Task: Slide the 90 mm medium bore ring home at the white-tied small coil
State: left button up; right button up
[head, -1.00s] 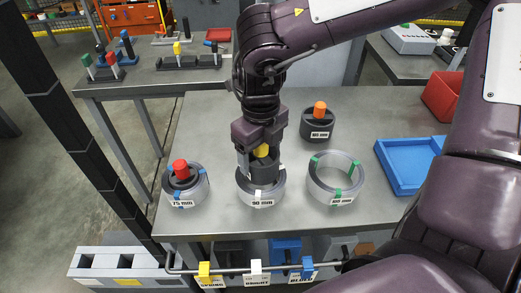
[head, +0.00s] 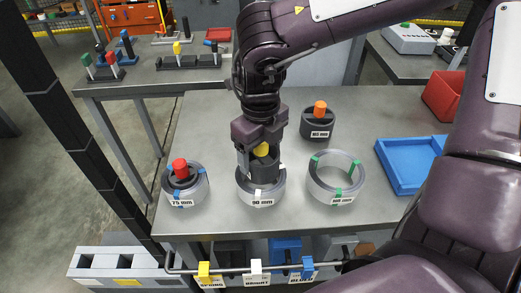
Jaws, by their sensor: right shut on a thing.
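The medium bore ring, a dark cylinder (head: 265,173) with a yellow knob (head: 262,149), stands at the white-tied small coil (head: 272,196). Its lower part is inside the coil's opening and its upper part stands above the rim. The coil is a grey steel ring with a "90 mm" label at its front. My right gripper (head: 258,152) points down from above and is shut on the ring's yellow knob. The gripper hides part of the ring and of the coil's far rim, so the depth inside is hard to tell. My left gripper is out of view.
Left stands a blue-tied coil (head: 200,190) holding a red-knobbed ring (head: 181,168). Right stands an empty green-tied coil (head: 352,184). Behind is an orange-knobbed dark ring (head: 318,125). A blue tray (head: 405,182) and red bin (head: 436,98) lie right. The table's (head: 210,120) back left is clear.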

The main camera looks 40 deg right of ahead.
aim_at(260, 165)
jog(key=shift+b, duration=0.35)
dwell(0.8)
jog(key=shift+f+b, duration=2.1)
jog(key=shift+f, duration=0.05)
jog(key=o, duration=1.1)
jog(key=shift+r, duration=3.85)
